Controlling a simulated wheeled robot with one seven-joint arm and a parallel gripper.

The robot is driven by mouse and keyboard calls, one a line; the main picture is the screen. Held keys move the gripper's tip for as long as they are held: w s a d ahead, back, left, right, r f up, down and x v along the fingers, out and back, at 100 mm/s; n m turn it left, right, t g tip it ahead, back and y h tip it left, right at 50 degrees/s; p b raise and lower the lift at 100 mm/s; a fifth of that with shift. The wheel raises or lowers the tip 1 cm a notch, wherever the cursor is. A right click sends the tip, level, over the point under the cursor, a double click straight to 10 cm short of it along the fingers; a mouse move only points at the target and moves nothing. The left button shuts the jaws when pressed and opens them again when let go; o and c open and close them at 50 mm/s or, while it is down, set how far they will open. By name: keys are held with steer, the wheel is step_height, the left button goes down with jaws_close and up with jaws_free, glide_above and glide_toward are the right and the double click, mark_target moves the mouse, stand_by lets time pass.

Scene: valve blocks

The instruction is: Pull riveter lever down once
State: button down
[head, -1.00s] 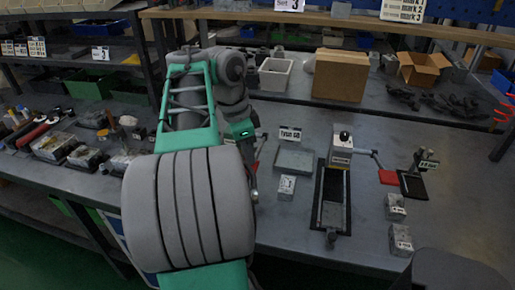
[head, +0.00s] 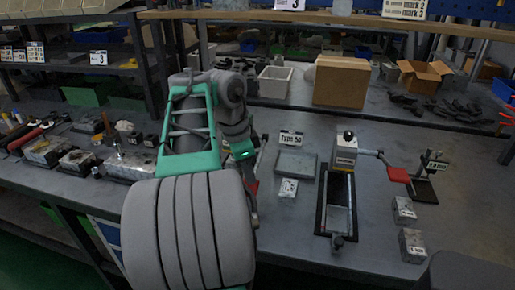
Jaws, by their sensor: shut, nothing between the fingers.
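A bench fixture has a pale block with a black knob (head: 346,152) at the back of a long dark frame (head: 324,220). A lever with a red grip (head: 397,174) reaches out to its right. A small black stand (head: 424,178) with a label is just right of the grip; I cannot tell from this view which of the two the red lever belongs to. My arm stands left of these, clear of the lever. My gripper's fingers cannot be made out, hidden behind my arm's links.
A shallow grey tray (head: 296,164) and a labelled block (head: 288,188) lie left of the fixture. Labelled blocks (head: 404,209) (head: 412,245) stand at the right. Cardboard boxes (head: 341,82) and a white bin (head: 275,78) are at the back. Metal parts (head: 125,165) crowd the left bench.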

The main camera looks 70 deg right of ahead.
steer(key=shift+a+f+b, duration=0.1)
steer(key=shift+f+b, duration=1.05)
steer(key=shift+f, duration=0.35)
steer(key=s+d+p+v, duration=0.1)
steer(key=p+v, duration=0.7)
steer(key=s+d+p+v, duration=0.1)
steer(key=p+v, duration=0.8)
steer(key=shift+s+d+r, duration=0.25)
steer(key=shift+s+r, duration=0.05)
steer(key=shift+r, duration=0.25)
